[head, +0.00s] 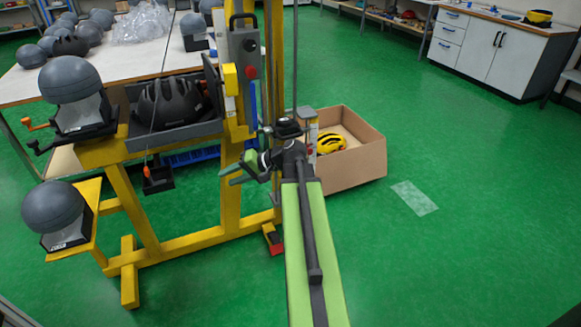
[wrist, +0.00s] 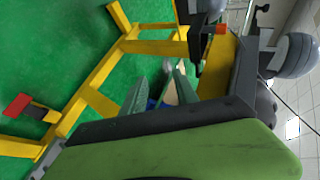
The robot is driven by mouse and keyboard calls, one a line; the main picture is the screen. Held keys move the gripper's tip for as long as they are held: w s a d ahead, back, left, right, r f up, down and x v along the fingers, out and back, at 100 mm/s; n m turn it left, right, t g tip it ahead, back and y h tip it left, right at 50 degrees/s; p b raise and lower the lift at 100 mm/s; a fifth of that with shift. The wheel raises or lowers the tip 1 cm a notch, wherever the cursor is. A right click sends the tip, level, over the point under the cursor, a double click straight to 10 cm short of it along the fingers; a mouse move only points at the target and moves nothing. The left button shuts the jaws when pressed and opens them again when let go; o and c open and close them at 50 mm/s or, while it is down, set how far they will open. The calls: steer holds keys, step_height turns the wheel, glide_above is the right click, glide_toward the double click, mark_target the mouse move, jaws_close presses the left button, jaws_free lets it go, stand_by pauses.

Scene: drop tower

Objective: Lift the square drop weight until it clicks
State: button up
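A dark, square-sided block (head: 158,179) with a small orange piece on top hangs on a thin cord at the front of the yellow tower frame. I take it for the square drop weight, though no label confirms this. A dark block with an orange piece (wrist: 222,29), probably the same one, shows in the wrist view. My gripper (head: 242,168) is to the right of the block in the head view, with a gap between them. Its two green fingers (wrist: 160,90) are apart in the wrist view, and I see nothing held between them.
The yellow frame (head: 228,190) stands close behind my gripper. A black helmet (head: 168,104) lies in its grey tray, and grey headforms (head: 54,208) stand at the left. A cardboard box (head: 360,165) with a yellow helmet is on the right. The green floor beyond is mostly clear.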

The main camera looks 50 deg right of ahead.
steer(key=s+d+f+m+t+h+b, duration=0.1)
steer(key=s+d+t+b, duration=0.15)
steer(key=d, duration=0.25)
steer(key=s+d+f+m+t+b, duration=0.1)
steer(key=d+f+m+b, duration=0.15)
steer(key=d, duration=0.25)
steer(key=s+d+f+t+h+b, duration=0.1)
steer(key=d+t+b, duration=0.15)
steer(key=d, duration=0.25)
steer(key=m+t+h+b, duration=0.4)
steer(key=m+h+b, duration=0.1)
steer(key=b, duration=0.2)
glide_toward(292, 137)
steer(key=w+p, duration=0.1)
steer(key=w, duration=0.2)
steer(key=w+p, duration=0.1)
steer(key=w, duration=0.3)
steer(key=w+r+p, duration=0.1)
steer(key=w, duration=0.2)
steer(key=shift+w+d+r, duration=0.15)
steer(key=shift+w+d, duration=0.1)
steer(key=shift+w, duration=0.05)
steer(key=shift+c, duration=0.5)
jaws_close()
